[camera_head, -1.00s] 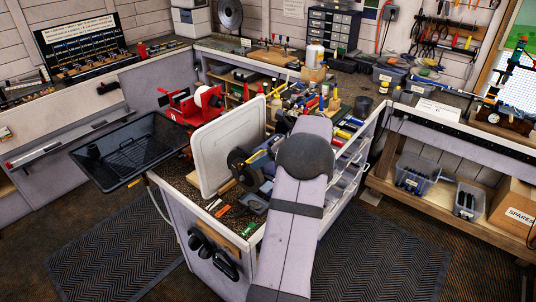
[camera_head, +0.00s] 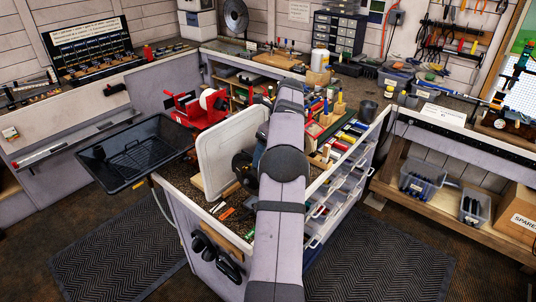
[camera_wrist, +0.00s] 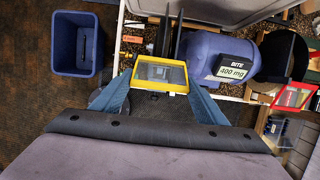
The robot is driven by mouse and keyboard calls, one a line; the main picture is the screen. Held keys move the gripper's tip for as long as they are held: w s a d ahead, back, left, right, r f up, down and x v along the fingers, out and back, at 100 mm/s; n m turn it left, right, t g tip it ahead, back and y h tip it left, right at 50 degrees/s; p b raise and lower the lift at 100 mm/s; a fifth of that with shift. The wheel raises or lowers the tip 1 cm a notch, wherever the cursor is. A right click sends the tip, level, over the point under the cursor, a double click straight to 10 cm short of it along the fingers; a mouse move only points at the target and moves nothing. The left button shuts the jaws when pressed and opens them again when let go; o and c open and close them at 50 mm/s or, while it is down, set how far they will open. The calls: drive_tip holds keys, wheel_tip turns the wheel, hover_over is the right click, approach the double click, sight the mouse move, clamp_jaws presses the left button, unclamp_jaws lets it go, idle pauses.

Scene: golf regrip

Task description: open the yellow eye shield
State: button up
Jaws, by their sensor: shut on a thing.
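The yellow eye shield (camera_wrist: 173,90), a yellow frame around a clear window, is in the middle of the wrist view. My gripper (camera_wrist: 161,76) has a blue finger on each side of it and is shut on it. The shield sits just in front of the bench grinder (camera_wrist: 220,55), which has a blue-purple body labelled "BITE 400 mg" and dark parts at both ends. In the head view part of the grinder (camera_head: 244,171) shows as a dark shape left of my arm. My arm hides the shield and my gripper there.
A white upright panel (camera_head: 222,150) stands on the bench left of the grinder. A black tray (camera_head: 135,160) juts out farther left. Tools and handles crowd the bench right of my arm. A blue bin (camera_wrist: 75,45) stands on the floor in the wrist view.

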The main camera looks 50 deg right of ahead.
drive_tip(key=shift+w+r+g, duration=0.2)
drive_tip(key=shift+w+g, duration=0.05)
drive_tip(key=shift+g, duration=0.15)
idle(0.3)
drive_tip(key=o, duration=1.5)
drive_tip(key=shift+s+f+t, duration=0.2)
drive_tip(key=shift+s+t, duration=0.15)
drive_tip(key=shift+t, duration=0.15)
